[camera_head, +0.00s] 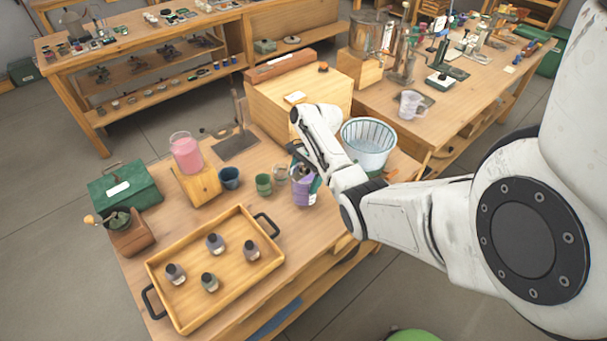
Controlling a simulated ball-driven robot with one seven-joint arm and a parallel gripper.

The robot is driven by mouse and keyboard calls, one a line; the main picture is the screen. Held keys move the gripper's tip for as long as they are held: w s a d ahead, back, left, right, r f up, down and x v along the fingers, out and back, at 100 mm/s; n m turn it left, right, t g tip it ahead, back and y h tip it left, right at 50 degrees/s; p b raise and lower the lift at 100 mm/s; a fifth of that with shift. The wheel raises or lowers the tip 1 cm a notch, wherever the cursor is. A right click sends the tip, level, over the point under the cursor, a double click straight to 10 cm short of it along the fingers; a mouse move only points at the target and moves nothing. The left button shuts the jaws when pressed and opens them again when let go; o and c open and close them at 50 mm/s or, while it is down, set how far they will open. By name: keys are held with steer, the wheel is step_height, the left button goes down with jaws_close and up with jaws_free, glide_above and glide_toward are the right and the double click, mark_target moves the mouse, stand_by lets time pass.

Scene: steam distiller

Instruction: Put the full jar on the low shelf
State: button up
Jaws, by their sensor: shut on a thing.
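My gripper (301,161) is over the near table, right of its middle, partly hidden by its own wrist. It is shut on a purple jar (304,192) with a pale label, which looks upright at the fingers. I cannot tell whether the jar's base touches the table, nor see its contents. A clear jar of pink liquid (186,155) stands on a wooden block to the left. The back-left bench has low shelves (112,110) with small items; a shelf (318,281) also shows under the near table.
Green and blue cups (229,178) and a glass stand just left of the purple jar. A wooden tray (217,300) with several small bottles lies in front. A ribbed pale tub (368,146) is at right, a green box (124,186) at left.

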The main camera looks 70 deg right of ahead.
steer(key=shift+s+f+b, duration=0.2)
steer(key=shift+f+b, duration=0.2)
steer(key=shift+f, duration=0.15)
steer(key=shift+w+f+b, duration=0.1)
steer(key=shift+f+b, duration=0.2)
steer(key=shift+r, duration=0.1)
steer(key=o, duration=1.2)
steer(key=shift+f, duration=0.2)
steer(key=shift+o, duration=0.7)
steer(key=shift+r, duration=0.15)
